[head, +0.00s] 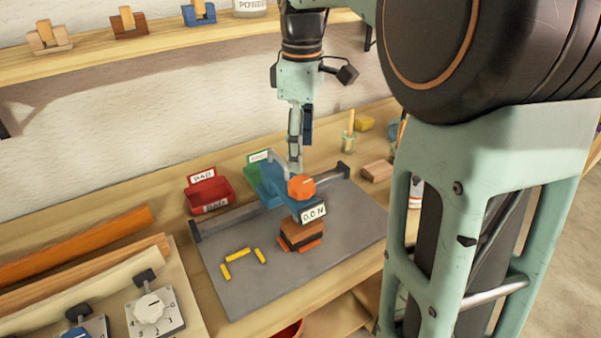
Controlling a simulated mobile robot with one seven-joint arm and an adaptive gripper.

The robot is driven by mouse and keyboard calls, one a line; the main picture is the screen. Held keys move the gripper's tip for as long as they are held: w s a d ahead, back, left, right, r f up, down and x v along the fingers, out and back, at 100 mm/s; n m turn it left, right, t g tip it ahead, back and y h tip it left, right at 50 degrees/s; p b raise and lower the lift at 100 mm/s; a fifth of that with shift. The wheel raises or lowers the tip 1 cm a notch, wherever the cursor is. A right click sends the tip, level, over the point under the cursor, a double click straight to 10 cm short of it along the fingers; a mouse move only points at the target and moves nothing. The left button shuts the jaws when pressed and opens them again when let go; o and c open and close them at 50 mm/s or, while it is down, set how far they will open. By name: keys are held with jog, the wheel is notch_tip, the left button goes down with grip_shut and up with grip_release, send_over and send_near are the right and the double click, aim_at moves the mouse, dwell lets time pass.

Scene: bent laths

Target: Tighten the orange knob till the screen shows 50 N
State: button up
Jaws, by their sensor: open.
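The orange knob (301,188) sits on top of a blue clamp head (283,199). The small white screen (313,214) below the knob reads 0.0 N. Under the screen is a stack of brown and dark blocks with orange pieces at its base (302,236), standing on a grey plate (230,290). My gripper (295,168) is open and points down just above and behind the knob. Its fingers partly overlap the clamp's upper part, and I cannot tell whether they touch anything.
A red bin (210,191) and a green bin (258,160) stand behind the plate. A metal bar (240,214) runs along its back. Yellow strips (238,255) lie on the plate's left. A white dial box (152,310) is at front left. A wooden block (377,171) lies at right.

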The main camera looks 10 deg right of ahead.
aim_at(301, 184)
notch_tip(301, 184, down, 9)
jog(key=shift+r+b, duration=0.15)
jog(key=shift+b, duration=0.15)
jog(key=c, duration=1.2)
